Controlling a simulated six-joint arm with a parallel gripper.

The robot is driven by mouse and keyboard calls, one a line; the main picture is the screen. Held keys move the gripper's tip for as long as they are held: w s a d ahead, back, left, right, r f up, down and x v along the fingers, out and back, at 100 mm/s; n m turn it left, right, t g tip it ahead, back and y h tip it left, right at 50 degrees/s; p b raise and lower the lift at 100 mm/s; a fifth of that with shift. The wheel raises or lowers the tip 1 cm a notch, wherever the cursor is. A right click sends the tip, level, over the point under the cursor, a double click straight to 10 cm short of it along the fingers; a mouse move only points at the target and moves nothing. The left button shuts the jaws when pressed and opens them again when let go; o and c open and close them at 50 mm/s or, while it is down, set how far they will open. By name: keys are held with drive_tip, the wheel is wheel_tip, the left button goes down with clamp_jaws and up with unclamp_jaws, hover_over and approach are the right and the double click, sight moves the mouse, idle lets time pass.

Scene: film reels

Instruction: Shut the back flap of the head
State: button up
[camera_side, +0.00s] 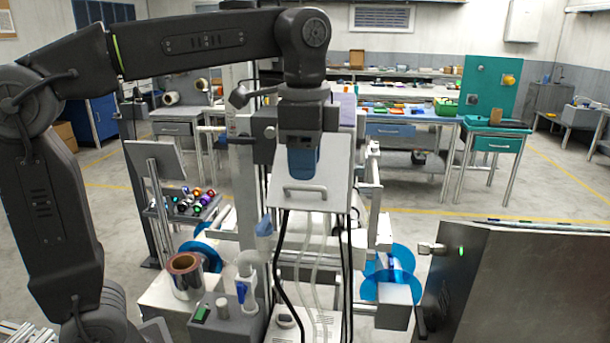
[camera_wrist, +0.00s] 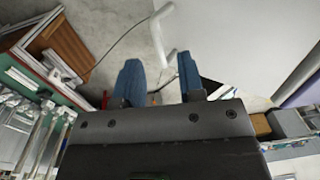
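The back flap (camera_side: 330,178) is a pale, tilted panel on the head, in the middle of the side view. A white bent bar (camera_wrist: 163,16), probably the handle, shows beyond the fingertips. I cannot tell whether a finger touches the panel. My gripper hides part of the panel's top.
Black cables and clear tubes (camera_side: 312,265) hang below the flap. Blue reels (camera_side: 388,272) sit at the lower right of the machine. A grey box with a green switch (camera_side: 201,312) and a film roll (camera_side: 184,275) stand at lower left. A dark cabinet (camera_side: 520,285) stands at right.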

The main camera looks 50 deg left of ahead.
sight(305, 186)
drive_tip(key=shift+w+f, duration=0.1)
drive_tip(key=shift+f, duration=1.4)
clamp_jaws()
